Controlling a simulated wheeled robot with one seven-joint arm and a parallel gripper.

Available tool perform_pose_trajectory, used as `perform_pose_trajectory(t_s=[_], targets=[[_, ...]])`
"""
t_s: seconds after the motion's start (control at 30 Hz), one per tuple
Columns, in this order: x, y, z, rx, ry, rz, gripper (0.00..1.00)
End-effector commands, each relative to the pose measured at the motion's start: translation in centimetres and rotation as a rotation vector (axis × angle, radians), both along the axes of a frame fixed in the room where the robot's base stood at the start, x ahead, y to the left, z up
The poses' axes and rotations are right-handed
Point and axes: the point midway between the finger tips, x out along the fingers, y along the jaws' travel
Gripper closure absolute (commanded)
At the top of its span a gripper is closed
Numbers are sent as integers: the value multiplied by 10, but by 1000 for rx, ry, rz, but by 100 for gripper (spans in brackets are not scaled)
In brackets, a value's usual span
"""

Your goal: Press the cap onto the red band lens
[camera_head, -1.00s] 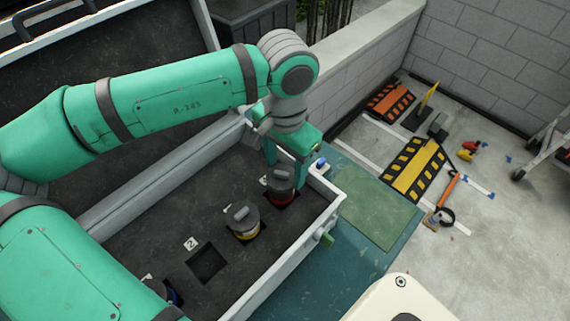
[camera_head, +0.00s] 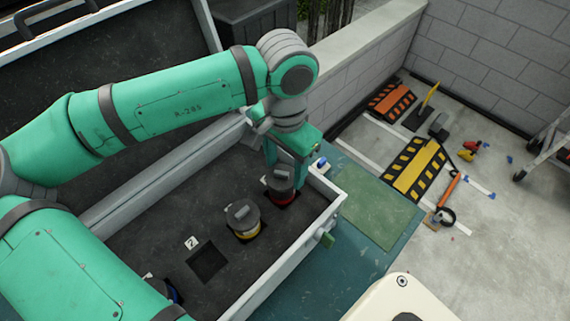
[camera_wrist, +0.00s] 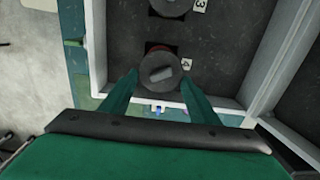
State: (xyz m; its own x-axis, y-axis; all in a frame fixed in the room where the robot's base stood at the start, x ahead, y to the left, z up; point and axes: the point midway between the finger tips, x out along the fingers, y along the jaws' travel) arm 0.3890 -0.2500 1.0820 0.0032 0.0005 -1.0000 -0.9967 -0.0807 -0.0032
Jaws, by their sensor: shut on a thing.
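The red band lens (camera_head: 281,199) stands in a square cutout at the right end of the dark case insert. Its red band shows as a thin strip in the wrist view (camera_wrist: 157,46). A dark grey round cap (camera_wrist: 161,72) with a raised bar handle covers its top. My gripper (camera_head: 282,180) points down there, its fingers on either side of the cap and shut on it. It also shows in the wrist view (camera_wrist: 160,76). I cannot tell whether the cap is fully seated.
A yellow-banded lens (camera_head: 243,223) with a grey cap stands beside it. An empty square cutout (camera_head: 207,262) is near label 2. The light case wall (camera_head: 327,198) runs close to my gripper, with a small blue-topped item (camera_head: 321,163) near the corner.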

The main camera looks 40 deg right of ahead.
Motion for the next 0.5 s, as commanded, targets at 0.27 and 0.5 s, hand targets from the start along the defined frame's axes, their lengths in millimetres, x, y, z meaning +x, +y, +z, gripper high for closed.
perform_pose_trajectory(t_s=[0.27, 0.5], targets=[[0, 0, -3, 0, 0, 0, 65], [-1, 0, -7, 0, 1, 0, 65]])
